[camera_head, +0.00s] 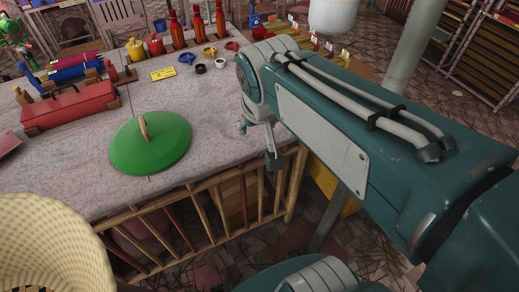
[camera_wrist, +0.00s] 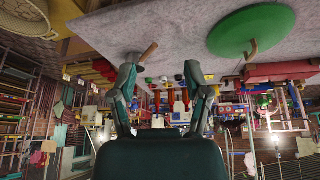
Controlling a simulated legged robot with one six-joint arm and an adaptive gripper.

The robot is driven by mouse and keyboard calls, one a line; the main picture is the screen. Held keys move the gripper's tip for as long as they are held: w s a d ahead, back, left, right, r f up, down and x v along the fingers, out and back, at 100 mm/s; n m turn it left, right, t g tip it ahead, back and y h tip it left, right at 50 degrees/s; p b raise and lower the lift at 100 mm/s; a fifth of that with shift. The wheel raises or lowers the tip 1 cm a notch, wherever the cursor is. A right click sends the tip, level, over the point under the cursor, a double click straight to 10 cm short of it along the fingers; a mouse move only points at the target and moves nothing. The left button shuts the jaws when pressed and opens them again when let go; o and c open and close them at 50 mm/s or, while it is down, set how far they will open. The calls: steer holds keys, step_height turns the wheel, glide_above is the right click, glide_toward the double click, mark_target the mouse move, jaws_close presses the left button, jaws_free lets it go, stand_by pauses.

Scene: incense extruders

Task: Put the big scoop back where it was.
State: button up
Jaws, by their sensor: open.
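My gripper (camera_wrist: 163,62) is open, its two fingers spread apart in the wrist view, which looks upside down. Nothing is clearly held between them. A brown stick-like piece (camera_wrist: 150,52) shows beside the left finger; I cannot tell whether it is the big scoop's handle or part of the scene behind. In the head view the gripper (camera_head: 260,145) is partly hidden by my arm and hangs by the table's right edge. I cannot pick out the big scoop for certain in either view.
A green round lid (camera_head: 150,147) with a wooden handle lies on the pale table (camera_head: 85,165). A red toolbox (camera_head: 70,108), red bottles (camera_head: 197,22) and a yellow card (camera_head: 163,74) stand farther back. A wicker basket (camera_head: 45,240) is at front left. Wooden rails edge the table.

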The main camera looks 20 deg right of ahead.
steer(key=s+a+f+n+y, duration=0.1)
steer(key=s+f, duration=0.1)
steer(key=s, duration=0.5)
steer(key=shift+a+f+n+t, duration=0.2)
steer(key=shift+a+n+t, duration=0.15)
steer(key=shift+n+t, duration=0.05)
